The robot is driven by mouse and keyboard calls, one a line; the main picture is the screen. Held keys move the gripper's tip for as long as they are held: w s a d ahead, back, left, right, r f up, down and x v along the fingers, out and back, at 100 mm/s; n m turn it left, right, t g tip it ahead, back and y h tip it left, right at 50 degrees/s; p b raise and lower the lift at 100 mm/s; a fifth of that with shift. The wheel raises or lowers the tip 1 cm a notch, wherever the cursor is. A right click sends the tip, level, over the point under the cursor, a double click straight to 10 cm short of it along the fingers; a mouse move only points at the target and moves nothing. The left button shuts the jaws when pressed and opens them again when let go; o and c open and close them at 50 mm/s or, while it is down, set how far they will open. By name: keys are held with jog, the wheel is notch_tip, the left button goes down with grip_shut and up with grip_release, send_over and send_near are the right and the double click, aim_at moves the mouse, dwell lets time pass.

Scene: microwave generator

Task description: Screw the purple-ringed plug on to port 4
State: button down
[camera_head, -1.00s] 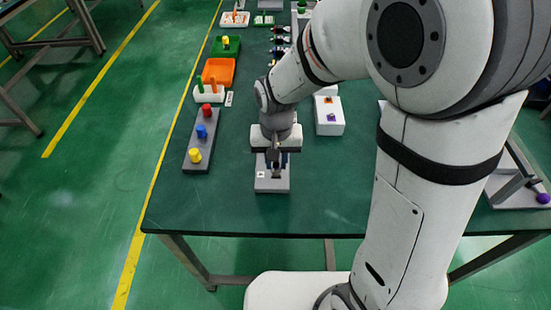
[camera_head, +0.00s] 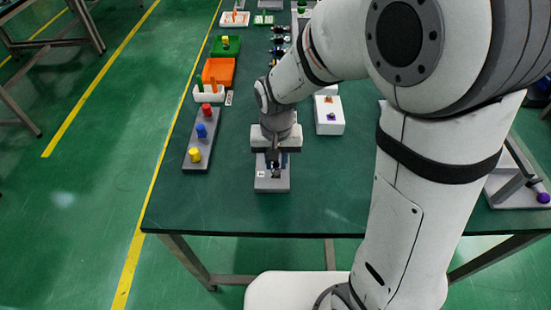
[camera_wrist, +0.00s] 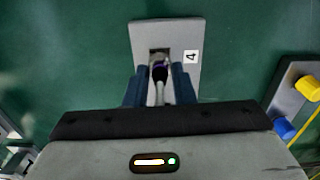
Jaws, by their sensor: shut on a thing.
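The grey port block (camera_head: 272,186) with the label 4 (camera_wrist: 191,57) lies on the green table near its front edge. In the wrist view the block (camera_wrist: 180,30) has a dark square opening (camera_wrist: 159,54) in its middle. My gripper (camera_wrist: 160,74) is shut on the plug (camera_wrist: 159,88), a grey body with a dark, purple-edged ring (camera_wrist: 159,72) at its far end. The plug's end is at the opening's near side; I cannot tell how far it is seated. In the head view my gripper (camera_head: 275,165) is low over the block, and the plug is mostly hidden.
A dark grey board with yellow (camera_head: 195,155), blue (camera_head: 201,130) and red (camera_head: 206,110) knobs lies to the left. A white box (camera_head: 329,118) with a purple piece stands behind to the right. Bare table lies on both sides of the port block.

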jog(key=shift+f, duration=0.4)
jog(key=c, duration=1.1)
grip_release()
jog(key=shift+c, duration=0.2)
notch_tip(320, 180, up, 7)
jog(key=shift+r, duration=0.4)
